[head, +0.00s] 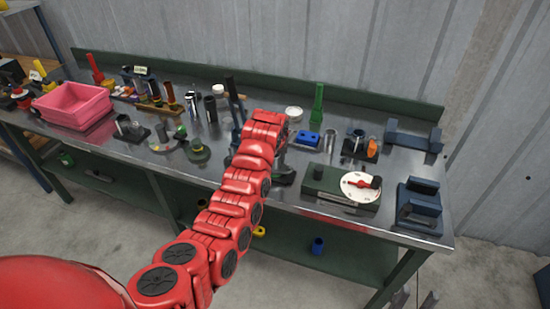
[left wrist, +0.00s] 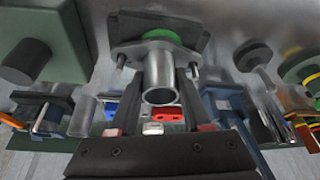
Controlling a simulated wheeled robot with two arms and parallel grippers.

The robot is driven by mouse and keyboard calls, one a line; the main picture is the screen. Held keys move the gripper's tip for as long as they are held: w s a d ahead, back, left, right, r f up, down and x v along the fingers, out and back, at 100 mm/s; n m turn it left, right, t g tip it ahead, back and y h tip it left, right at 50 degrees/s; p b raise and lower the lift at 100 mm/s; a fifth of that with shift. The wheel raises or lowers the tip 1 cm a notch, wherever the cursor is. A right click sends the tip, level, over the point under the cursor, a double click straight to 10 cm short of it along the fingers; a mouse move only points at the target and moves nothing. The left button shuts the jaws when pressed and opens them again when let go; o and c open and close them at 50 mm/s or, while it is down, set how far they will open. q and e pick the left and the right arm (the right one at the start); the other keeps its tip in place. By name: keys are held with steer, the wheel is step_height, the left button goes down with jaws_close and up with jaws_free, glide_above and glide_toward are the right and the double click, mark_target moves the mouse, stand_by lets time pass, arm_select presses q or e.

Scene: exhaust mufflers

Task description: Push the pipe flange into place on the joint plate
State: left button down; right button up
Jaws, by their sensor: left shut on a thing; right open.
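In the left wrist view, the pipe flange (left wrist: 159,78) is a silver tube with a flat flange at its far end. My left gripper (left wrist: 157,88) has its dark fingers on either side of the tube and is shut on it. Beyond the flange is a dark plate (left wrist: 185,24), apparently the joint plate, with a green round part between. Stud-like pins show at both sides of the flange. I cannot tell whether the flange is fully against the plate. In the head view, my red left arm hides the gripper and most of this spot. My right gripper is not in view.
On the metal bench (head: 300,213) stand a green box with a white dial (head: 361,187) and a dark blue block (head: 420,203) at right. A blue part (head: 306,138) and a green post (head: 317,103) stand behind. A pink bin (head: 72,105) is at left. The bench is crowded.

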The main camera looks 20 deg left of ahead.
arm_select(q)
steer(key=shift+c, duration=1.4)
jaws_free()
steer(key=shift+r, duration=0.1)
